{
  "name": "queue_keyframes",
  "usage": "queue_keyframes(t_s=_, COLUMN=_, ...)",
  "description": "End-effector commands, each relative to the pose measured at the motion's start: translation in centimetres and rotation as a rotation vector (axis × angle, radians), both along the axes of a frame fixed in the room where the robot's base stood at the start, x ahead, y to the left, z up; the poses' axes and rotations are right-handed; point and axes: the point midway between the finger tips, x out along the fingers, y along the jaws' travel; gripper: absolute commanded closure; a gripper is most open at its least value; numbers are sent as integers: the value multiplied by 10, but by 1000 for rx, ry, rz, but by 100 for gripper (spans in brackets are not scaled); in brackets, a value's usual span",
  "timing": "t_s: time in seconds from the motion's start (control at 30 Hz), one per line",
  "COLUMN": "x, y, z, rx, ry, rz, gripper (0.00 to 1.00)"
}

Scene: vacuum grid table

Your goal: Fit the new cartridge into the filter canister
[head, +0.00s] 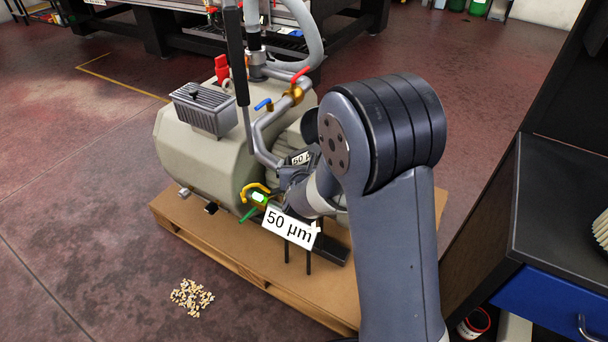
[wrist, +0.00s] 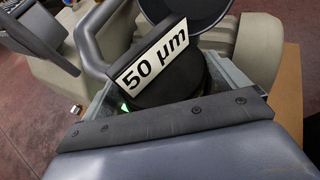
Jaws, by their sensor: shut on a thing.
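My gripper (head: 294,180) is shut on a black-capped piece, which I take to be the cartridge (wrist: 168,92). A small plate on its top reads "50 µm", and this plate also shows in the head view (head: 300,158). A round dark dish, like an open lid (wrist: 190,12), stands just behind it; its edge also shows in the head view (head: 309,124). The filter canister is mostly hidden behind my gripper and arm. A larger "50 µm" sign (head: 290,228) hangs at the front by dark legs. I cannot tell how far the cartridge is inside the canister.
A green light (head: 260,197) glows beside the sign. A pleated white piece (head: 601,230) sits on the dark cabinet (head: 565,215). Pellets (head: 192,297) lie on the floor.

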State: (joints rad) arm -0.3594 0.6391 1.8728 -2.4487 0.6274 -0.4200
Motion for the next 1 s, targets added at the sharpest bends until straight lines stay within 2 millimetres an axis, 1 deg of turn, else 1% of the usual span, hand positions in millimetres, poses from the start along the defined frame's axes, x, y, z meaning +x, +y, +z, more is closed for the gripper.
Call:
queue_keyframes(t_s=0.03, x=0, y=0, z=-10, rx=0, ry=-2, rz=0, gripper=55)
queue_keyframes(t_s=0.07, x=0, y=0, z=-11, rx=0, ry=-3, rz=0, gripper=55)
queue_keyframes(t_s=0.33, x=1, y=0, z=-10, rx=1, ry=-4, rz=0, gripper=55)
queue_keyframes(t_s=0.5, x=1, y=0, z=-14, rx=1, ry=-4, rz=0, gripper=55)
queue_keyframes(t_s=0.53, x=0, y=0, z=-14, rx=1, ry=-2, rz=0, gripper=3)
queue_keyframes(t_s=0.6, x=0, y=0, z=-13, rx=1, ry=-1, rz=0, gripper=0)
queue_keyframes(t_s=0.83, x=0, y=0, z=-12, rx=1, ry=-1, rz=0, gripper=0)
queue_keyframes(t_s=0.93, x=0, y=0, z=-8, rx=1, ry=-1, rz=0, gripper=0)
queue_keyframes(t_s=1.0, x=-10, y=1, z=-4, rx=2, ry=-2, rz=1, gripper=0)
